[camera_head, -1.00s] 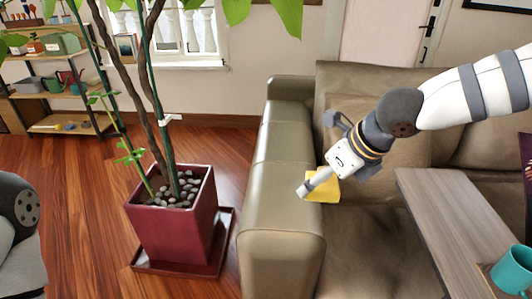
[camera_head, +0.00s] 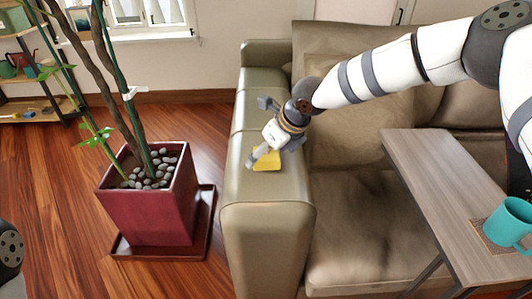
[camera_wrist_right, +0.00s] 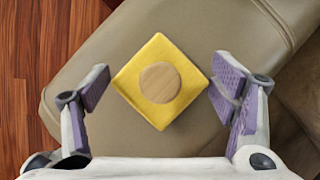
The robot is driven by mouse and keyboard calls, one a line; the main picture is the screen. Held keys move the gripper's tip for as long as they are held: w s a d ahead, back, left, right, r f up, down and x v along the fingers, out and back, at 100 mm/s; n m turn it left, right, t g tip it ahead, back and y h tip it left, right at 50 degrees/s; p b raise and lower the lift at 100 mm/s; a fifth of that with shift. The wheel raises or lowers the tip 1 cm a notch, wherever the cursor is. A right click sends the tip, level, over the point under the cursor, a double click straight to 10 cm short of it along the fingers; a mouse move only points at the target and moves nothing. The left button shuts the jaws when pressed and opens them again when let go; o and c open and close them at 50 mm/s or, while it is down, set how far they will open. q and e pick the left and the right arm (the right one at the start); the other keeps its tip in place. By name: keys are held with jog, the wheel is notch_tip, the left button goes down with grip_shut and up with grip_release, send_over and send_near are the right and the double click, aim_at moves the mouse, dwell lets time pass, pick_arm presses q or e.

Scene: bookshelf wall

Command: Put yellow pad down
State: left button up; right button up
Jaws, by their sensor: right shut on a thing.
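The yellow pad (camera_head: 267,160) is a square block with a round wooden disc on its face, seen also in the right wrist view (camera_wrist_right: 137,78). It is over the top of the sofa's left armrest (camera_head: 266,215); I cannot tell if it touches the leather. My right gripper (camera_head: 262,154) is shut on it, with a finger at each side corner in the wrist view (camera_wrist_right: 158,82). The gripper partly hides the pad in the head view. My left gripper is out of view; only a piece of my left arm shows at the left edge.
A red planter (camera_head: 150,206) with a plant stands on the floor left of the armrest. A wooden side table (camera_head: 430,175) with a teal mug (camera_head: 507,222) stands at the right. The sofa seat (camera_head: 355,255) between them is clear.

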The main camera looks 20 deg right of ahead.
jog(key=shift+f, duration=0.15)
jog(key=shift+f, duration=0.15)
jog(key=o, duration=1.1)
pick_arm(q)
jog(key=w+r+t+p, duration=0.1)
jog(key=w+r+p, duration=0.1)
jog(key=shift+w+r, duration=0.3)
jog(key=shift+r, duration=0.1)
pick_arm(e)
jog(key=v, duration=1.2)
